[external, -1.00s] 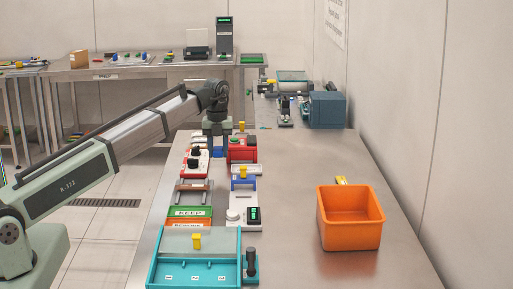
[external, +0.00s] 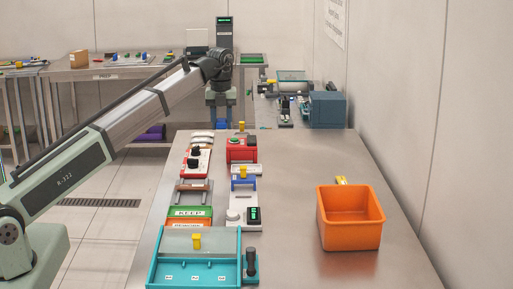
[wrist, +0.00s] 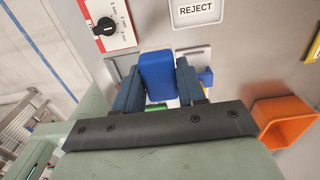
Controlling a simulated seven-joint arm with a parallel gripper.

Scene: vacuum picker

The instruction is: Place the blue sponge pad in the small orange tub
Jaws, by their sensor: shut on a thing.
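The blue sponge pad (wrist: 158,78) is held between the two fingers of my gripper (wrist: 160,88) in the wrist view. In the external view my gripper (external: 221,117) is over the far part of the metal bench, with the blue pad (external: 221,126) just showing below it. The pad appears to be clear of the bench. The small orange tub (external: 350,232) stands on the near right of the bench, apart from my gripper. It also shows at the right edge of the wrist view (wrist: 283,115). The visible part of its inside looks empty.
A row of devices lines the bench's left side, including a red box (external: 242,151), a green KEEP sign (external: 190,212) and a teal tray (external: 195,272). A yellow item (external: 341,181) lies behind the tub. The bench between row and tub is clear.

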